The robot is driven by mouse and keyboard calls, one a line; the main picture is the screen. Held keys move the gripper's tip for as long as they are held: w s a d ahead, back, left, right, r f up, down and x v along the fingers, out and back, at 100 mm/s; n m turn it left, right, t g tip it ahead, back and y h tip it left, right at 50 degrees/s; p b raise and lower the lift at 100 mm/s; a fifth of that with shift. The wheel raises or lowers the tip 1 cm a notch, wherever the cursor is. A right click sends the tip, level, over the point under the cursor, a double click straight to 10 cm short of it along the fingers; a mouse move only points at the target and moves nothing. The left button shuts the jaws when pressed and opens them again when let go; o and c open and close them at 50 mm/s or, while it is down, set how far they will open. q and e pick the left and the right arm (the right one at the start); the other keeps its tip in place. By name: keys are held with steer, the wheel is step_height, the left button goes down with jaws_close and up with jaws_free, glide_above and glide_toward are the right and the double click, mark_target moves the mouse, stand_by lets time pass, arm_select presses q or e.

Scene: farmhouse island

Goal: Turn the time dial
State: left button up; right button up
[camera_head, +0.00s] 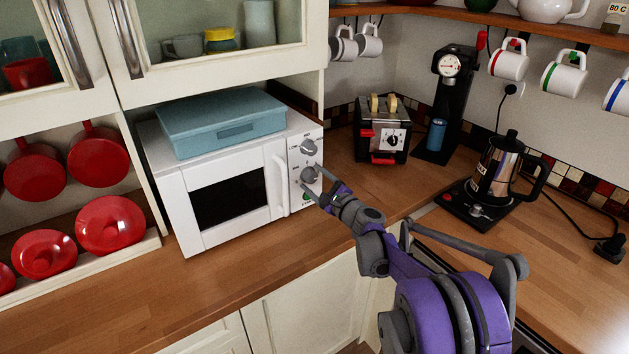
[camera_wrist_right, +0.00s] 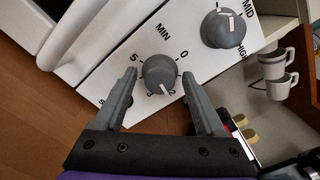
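The white microwave (camera_head: 238,190) stands on the wooden counter, its door closed. Its panel has two grey dials. The lower one, the time dial (camera_head: 309,174), is marked MIN with numbers around it in the right wrist view (camera_wrist_right: 159,73). The upper dial (camera_head: 308,147) is marked MID and HIGH in the right wrist view (camera_wrist_right: 223,28). My right gripper (camera_head: 318,190) is at the panel. In the right wrist view its two fingers (camera_wrist_right: 159,88) are apart on either side of the time dial, with gaps visible at both sides. My left gripper is not in view.
A blue box (camera_head: 220,122) lies on top of the microwave. To its right stand a toaster (camera_head: 382,130), a black coffee machine (camera_head: 446,110) and a kettle (camera_head: 497,170). Mugs (camera_head: 508,60) hang above. Red pans and plates (camera_head: 110,222) sit at left. The counter before the microwave is clear.

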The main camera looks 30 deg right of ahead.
steer(key=shift+s, duration=0.1)
steer(key=s+b, duration=0.1)
steer(key=s, duration=0.9)
steer(key=shift+s+d, duration=0.3)
steer(key=shift+d, duration=0.15)
steer(key=s+a+f+n+g+y, duration=0.1)
steer(key=s+a+f+n+g, duration=0.15)
steer(key=s+a+n, duration=0.35)
steer(key=s+a+f+n+g+y+p, duration=0.1)
steer(key=a+n+g+y, duration=0.15)
steer(key=a, duration=0.55)
steer(key=s+a+f+n+g, duration=0.25)
steer(key=s+a+n, duration=0.2)
steer(key=a, duration=0.25)
steer(key=s+f+n+g+h, duration=0.2)
steer(key=s+f+n, duration=0.1)
steer(key=s+n, duration=0.3)
steer(key=s+f+n+g+h+p, duration=0.1)
steer(key=s+f+n+g+h, duration=0.1)
steer(key=s+n, duration=0.4)
steer(key=s+f+g, duration=0.1)
steer(key=s+f, duration=0.1)
steer(key=s, duration=0.2)
steer(key=shift+a+n+h, duration=0.3)
steer(key=shift+n+h, duration=0.05)
steer(key=shift+n, duration=0.05)
